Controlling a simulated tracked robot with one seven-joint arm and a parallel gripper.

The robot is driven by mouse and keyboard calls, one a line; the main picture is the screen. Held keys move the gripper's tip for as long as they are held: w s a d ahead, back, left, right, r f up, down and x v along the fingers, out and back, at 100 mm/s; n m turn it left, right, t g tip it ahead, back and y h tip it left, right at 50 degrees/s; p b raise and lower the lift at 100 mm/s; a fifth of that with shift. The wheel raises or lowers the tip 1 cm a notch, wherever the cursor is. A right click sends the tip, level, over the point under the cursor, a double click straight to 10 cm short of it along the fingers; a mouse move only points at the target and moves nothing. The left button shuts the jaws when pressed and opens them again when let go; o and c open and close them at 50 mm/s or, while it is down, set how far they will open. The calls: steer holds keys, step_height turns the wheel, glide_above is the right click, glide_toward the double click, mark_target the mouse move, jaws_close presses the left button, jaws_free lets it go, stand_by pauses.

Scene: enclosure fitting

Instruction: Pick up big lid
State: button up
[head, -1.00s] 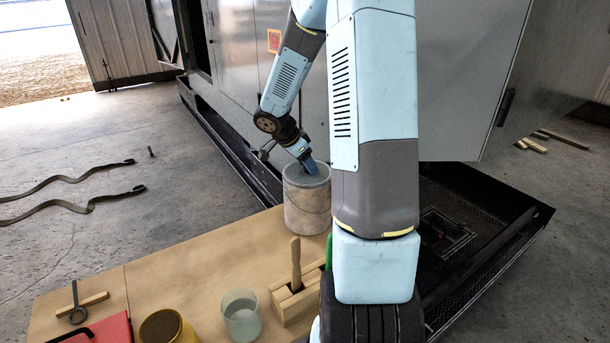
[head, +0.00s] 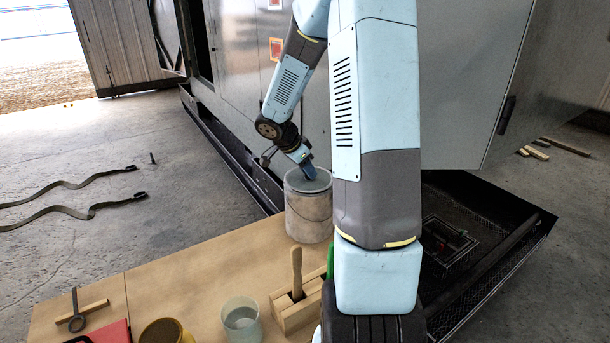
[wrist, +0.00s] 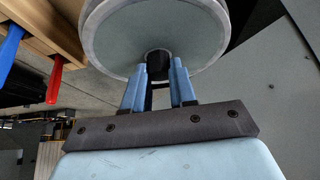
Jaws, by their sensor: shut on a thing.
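The big lid (wrist: 120,45) is a round grey-green disc with a pale rim and a dark knob in its middle. In the wrist view my gripper (wrist: 158,68) is shut on the dark knob, one blue finger on each side. In the head view my gripper (head: 309,172) reaches down onto the lid (head: 296,184) at the top of a large pale grey pot (head: 309,214). The pot stands at the far end of the wooden table. I cannot tell whether the lid is seated on the pot or slightly lifted.
On the table (head: 200,275) are a wooden block holder (head: 298,311) with a wooden handle, a clear glass jar (head: 241,320), a yellow container (head: 165,331) and a red item (head: 104,334). A metal enclosure (head: 240,70) stands close behind the pot.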

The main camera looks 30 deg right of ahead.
step_height(320, 180, up, 3)
steer(key=shift+f, duration=0.2)
steer(key=s+a+r, duration=0.5)
steer(key=a+r, duration=0.5)
steer(key=a, duration=0.3)
steer(key=shift+r, duration=0.25)
steer(key=shift+s+r, duration=0.1)
steer(key=shift+r, duration=1.65)
